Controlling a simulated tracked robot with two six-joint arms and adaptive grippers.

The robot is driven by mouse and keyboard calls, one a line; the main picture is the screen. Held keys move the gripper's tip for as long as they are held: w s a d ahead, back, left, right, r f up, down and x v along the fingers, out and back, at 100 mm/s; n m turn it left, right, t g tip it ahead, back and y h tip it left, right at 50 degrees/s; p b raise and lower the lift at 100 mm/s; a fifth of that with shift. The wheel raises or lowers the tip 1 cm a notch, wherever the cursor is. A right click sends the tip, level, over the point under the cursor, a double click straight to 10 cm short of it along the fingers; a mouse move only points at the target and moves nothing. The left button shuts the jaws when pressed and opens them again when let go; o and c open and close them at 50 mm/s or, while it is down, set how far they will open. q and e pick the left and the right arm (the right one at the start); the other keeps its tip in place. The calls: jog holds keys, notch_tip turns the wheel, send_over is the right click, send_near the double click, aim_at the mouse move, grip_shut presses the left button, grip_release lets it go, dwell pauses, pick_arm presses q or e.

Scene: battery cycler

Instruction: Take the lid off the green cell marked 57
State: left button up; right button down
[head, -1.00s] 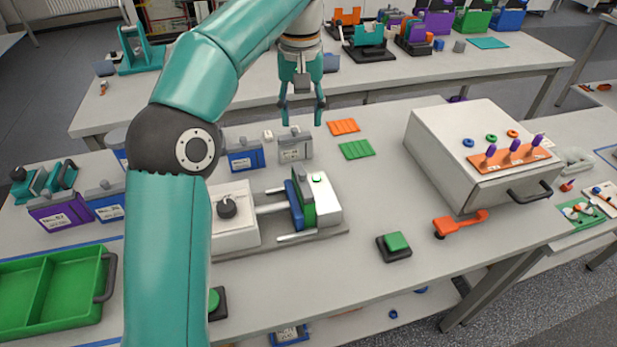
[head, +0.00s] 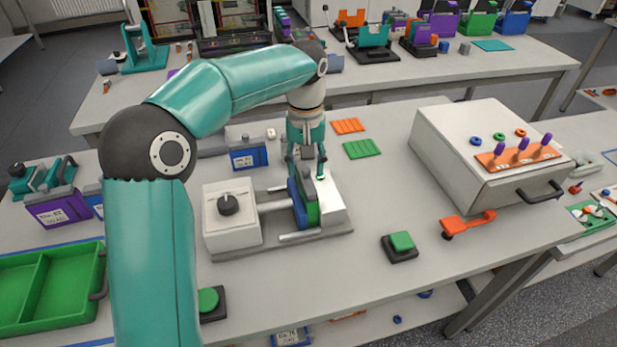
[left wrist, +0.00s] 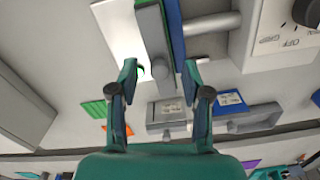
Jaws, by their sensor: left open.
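A green cell (head: 312,212) stands upright in the clamp of the cycler, next to a blue plate (head: 296,205). I cannot read a number on it. A grey lid (head: 309,187) lies along its top; in the left wrist view the lid (left wrist: 150,35) shows a round knob (left wrist: 159,69). My left gripper (head: 307,168) points down over the lid. In the left wrist view its open fingers (left wrist: 161,70) are on either side of the knob, apart from each other. Whether they touch it I cannot tell. My right gripper is out of view.
The cycler's white dial box (head: 232,232) is left of the clamp. A green button (head: 400,241) and an orange tool (head: 466,224) lie to the right, before a large grey box (head: 440,150).

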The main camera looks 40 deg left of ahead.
pick_arm(q)
jog(key=shift+f, duration=0.25)
grip_shut()
jog(key=shift+r, duration=0.1)
